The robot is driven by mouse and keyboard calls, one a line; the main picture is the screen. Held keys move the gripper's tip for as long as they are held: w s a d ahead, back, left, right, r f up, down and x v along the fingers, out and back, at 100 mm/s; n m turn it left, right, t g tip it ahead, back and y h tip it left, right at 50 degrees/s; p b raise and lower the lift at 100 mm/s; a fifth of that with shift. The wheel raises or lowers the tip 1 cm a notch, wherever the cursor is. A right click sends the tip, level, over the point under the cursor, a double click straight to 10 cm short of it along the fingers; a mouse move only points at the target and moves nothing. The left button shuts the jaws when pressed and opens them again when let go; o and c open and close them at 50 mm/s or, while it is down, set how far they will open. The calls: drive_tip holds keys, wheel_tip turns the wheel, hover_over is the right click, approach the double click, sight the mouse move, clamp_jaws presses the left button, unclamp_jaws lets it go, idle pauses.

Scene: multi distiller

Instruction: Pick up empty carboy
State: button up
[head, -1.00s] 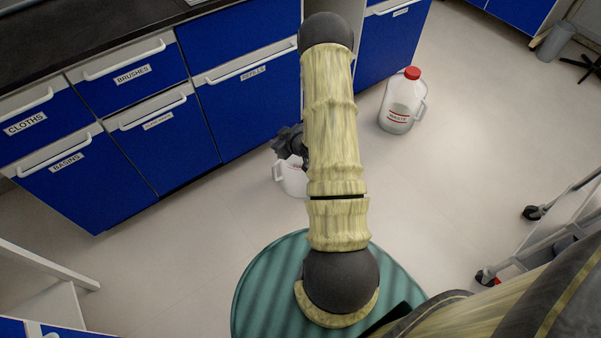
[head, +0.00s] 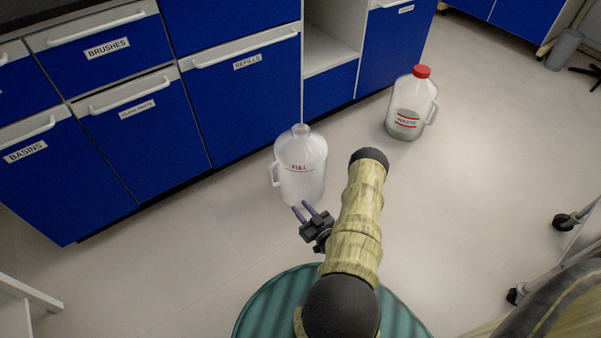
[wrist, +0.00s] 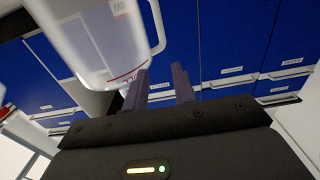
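A clear, uncapped carboy (head: 303,183) marked FULL with a red line stands upright on the floor in front of the blue cabinets. No liquid is clearly visible in it. Its handle (head: 273,174) faces left. In the wrist view the carboy (wrist: 95,45) fills the upper left, appearing upside down. My gripper (head: 304,209) is open and empty, its two purple-grey fingers apart, low beside the front of the carboy. The fingers (wrist: 161,76) also show in the wrist view, just right of the carboy. Whether they touch it cannot be told.
A red-capped carboy labelled WASTE (head: 406,118), with some grey contents, stands further back right. Blue cabinets (head: 247,100) line the back. A cart wheel (head: 565,222) is at the right. Open floor lies left of the carboy and between the two carboys.

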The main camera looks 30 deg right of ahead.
drive_tip(key=shift+r, duration=0.1)
drive_tip(key=w+b, duration=0.6)
drive_tip(key=w, duration=0.6)
drive_tip(key=shift+w+a, duration=0.15)
drive_tip(key=shift+a, duration=0.05)
drive_tip(key=shift+w+b, duration=0.15)
drive_tip(key=shift+b, duration=0.2)
drive_tip(key=shift+w+a+f+b, duration=0.3)
drive_tip(key=shift+w+b, duration=0.25)
drive_tip(key=shift+b, duration=0.15)
drive_tip(key=w+b, duration=0.2)
drive_tip(key=w, duration=0.1)
drive_tip(key=shift+w+d+r+b, duration=0.1)
drive_tip(key=shift+w+r+b, duration=0.1)
drive_tip(key=shift+w+b, duration=0.15)
